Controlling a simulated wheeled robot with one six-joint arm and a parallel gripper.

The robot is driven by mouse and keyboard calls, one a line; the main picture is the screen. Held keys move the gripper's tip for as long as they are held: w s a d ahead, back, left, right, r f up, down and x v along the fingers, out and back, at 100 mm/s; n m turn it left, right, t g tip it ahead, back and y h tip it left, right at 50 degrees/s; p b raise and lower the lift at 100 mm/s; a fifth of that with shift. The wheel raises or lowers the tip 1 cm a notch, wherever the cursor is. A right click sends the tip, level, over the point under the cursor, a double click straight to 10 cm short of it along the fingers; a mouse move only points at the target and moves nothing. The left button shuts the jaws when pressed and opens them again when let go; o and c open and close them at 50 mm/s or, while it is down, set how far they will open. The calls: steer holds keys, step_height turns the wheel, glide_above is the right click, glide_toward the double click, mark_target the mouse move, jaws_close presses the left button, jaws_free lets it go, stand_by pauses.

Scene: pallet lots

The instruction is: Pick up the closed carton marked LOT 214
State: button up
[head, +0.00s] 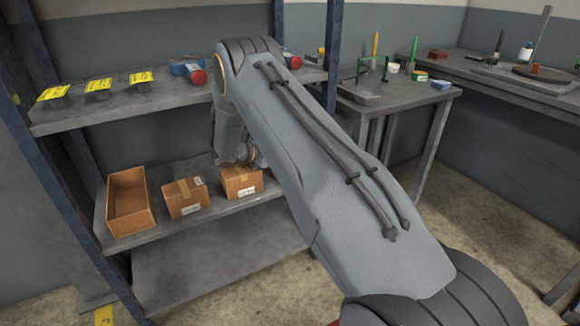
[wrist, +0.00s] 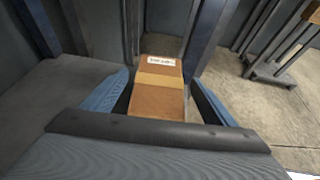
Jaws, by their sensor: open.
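Two closed brown cartons with tape and white labels stand on the middle shelf in the head view: one in the middle (head: 184,198) and one at the right (head: 238,183). I cannot read their labels surely, so I cannot tell which is LOT 214. My gripper (wrist: 158,98) is open. In the wrist view a closed carton (wrist: 158,80) lies between its blue fingers, with its white label at the far end. I cannot tell whether the fingers touch it. In the head view my wrist is just behind and above the right carton, and the fingers are mostly hidden.
An open, empty-looking carton (head: 130,203) stands left of the closed ones. The shelf board above (head: 180,98) holds yellow-labelled items (head: 98,86) and blue-and-red tools (head: 188,69). Dark blue uprights (head: 332,55) flank the rack. A grey workbench (head: 385,97) stands to the right.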

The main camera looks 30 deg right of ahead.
steer(key=shift+x, duration=0.95)
steer(key=c, duration=1.4)
steer(key=shift+r, duration=0.1)
